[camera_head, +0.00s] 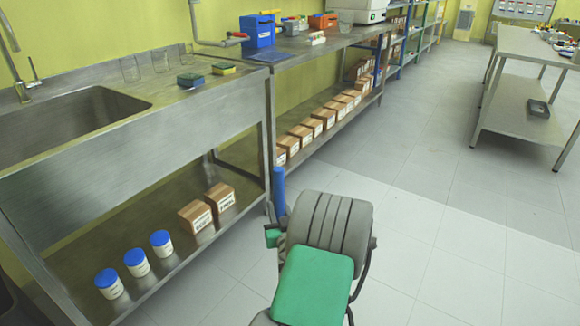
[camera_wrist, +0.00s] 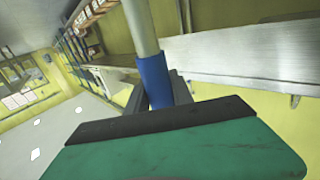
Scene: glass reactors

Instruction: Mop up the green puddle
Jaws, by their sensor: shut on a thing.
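My gripper (camera_wrist: 160,91) shows in the wrist view with its dark fingers closed around a blue sleeve (camera_wrist: 155,76) on a pale pole. This looks like a mop handle (camera_wrist: 142,28). In the head view, a blue upright piece (camera_head: 278,190), likely the same sleeve, stands just left of my arm; my arm hides the fingers there. The mop's head is not in view. No green puddle shows on the visible floor in either view.
A steel sink bench (camera_head: 190,130) stands at left, with sponges (camera_head: 190,79) and glass beakers on top. Its lower shelf holds blue-lidded jars (camera_head: 136,262) and cardboard boxes (camera_head: 208,205). Another bench (camera_head: 520,72) stands at far right. The tiled floor (camera_head: 450,190) between is clear.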

